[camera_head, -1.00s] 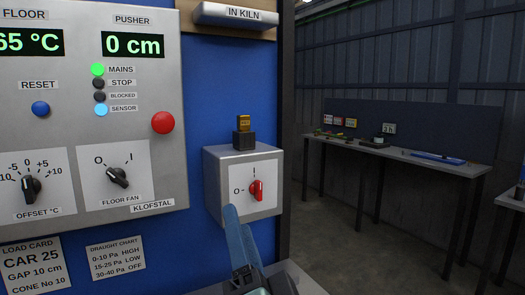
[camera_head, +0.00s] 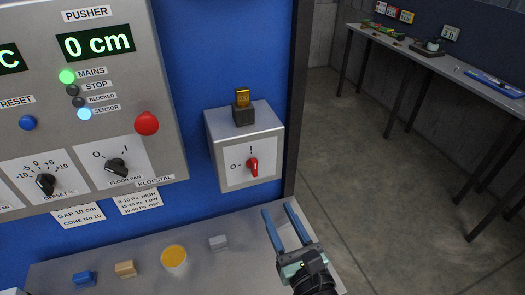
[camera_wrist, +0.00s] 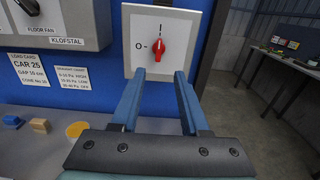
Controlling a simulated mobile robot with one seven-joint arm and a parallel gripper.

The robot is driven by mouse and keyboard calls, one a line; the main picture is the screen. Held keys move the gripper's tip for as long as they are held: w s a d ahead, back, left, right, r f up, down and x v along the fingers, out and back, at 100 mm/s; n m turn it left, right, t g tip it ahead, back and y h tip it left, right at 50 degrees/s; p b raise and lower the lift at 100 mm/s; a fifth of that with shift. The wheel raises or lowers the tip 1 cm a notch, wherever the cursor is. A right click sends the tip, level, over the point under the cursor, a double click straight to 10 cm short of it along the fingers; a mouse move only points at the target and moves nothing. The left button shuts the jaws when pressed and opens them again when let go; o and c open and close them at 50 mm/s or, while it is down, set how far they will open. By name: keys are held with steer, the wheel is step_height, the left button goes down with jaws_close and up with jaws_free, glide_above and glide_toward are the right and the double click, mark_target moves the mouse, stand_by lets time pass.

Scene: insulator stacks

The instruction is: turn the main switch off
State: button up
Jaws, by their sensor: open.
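The main switch is a red rotary knob (camera_head: 253,166) on a grey box (camera_head: 214,150) on the blue wall. Its plate has an O mark at left and an I mark at top, and the knob points up toward I. The knob also shows in the wrist view (camera_wrist: 157,49), upright, just beyond my fingertips. My gripper (camera_head: 279,210) has two blue fingers, spread apart and empty. In the head view it is below and a little right of the switch box, not touching the knob.
The control panel (camera_head: 165,110) with a red button and dark knobs is at left. Below, a grey shelf (camera_head: 205,275) holds small blocks and a yellow-topped cup (camera_head: 174,258). A workbench stands at right beyond open floor.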

mark_target(255, 170)
steer(key=p+x, duration=0.1)
steer(key=x, duration=1.1)
steer(key=shift+w+a, duration=0.25)
steer(key=shift+w, duration=0.1)
jaws_close()
